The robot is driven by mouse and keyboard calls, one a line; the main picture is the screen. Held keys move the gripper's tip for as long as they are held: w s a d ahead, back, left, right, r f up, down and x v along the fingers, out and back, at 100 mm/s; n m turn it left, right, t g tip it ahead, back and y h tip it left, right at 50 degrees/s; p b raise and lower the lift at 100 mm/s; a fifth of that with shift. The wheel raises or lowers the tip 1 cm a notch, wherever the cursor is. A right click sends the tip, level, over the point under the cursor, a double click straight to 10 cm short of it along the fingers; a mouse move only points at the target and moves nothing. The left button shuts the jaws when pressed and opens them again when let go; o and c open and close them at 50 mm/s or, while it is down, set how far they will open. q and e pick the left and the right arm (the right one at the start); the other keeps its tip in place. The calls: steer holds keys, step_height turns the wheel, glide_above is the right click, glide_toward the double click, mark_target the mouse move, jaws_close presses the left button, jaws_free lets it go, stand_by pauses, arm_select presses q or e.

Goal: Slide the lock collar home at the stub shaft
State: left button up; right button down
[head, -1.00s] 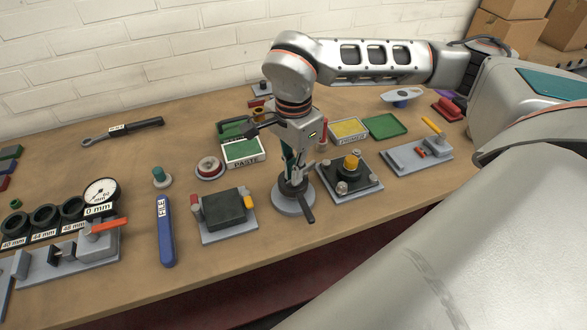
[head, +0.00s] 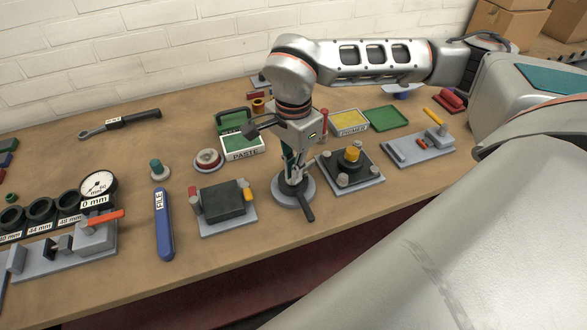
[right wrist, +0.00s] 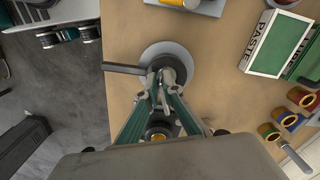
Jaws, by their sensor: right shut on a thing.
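The stub shaft stands on a round grey base (head: 281,200) near the bench's front edge; the shaft itself is largely hidden by my gripper. The base also shows in the right wrist view (right wrist: 181,53). A dark lever (head: 306,209) sticks out toward the front; in the right wrist view the lever (right wrist: 124,68) points left. My right gripper (head: 292,176) points down over the base, fingers closed on what seems to be the lock collar, at the shaft. The fingertips (right wrist: 162,82) cover most of the collar, so its seating cannot be told. My left gripper is out of view.
A plate with a dark block (head: 222,204) lies left of the base. A fixture with a yellow knob (head: 352,154) stands close on the right. The paste tray (head: 243,147) is behind. A blue file (head: 163,225) lies farther left.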

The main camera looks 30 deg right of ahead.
steer(key=shift+f, duration=0.25)
stand_by(0.4)
steer(key=c, duration=2.1)
jaws_free()
steer(key=shift+c, duration=0.2)
step_height(320, 180, up, 12)
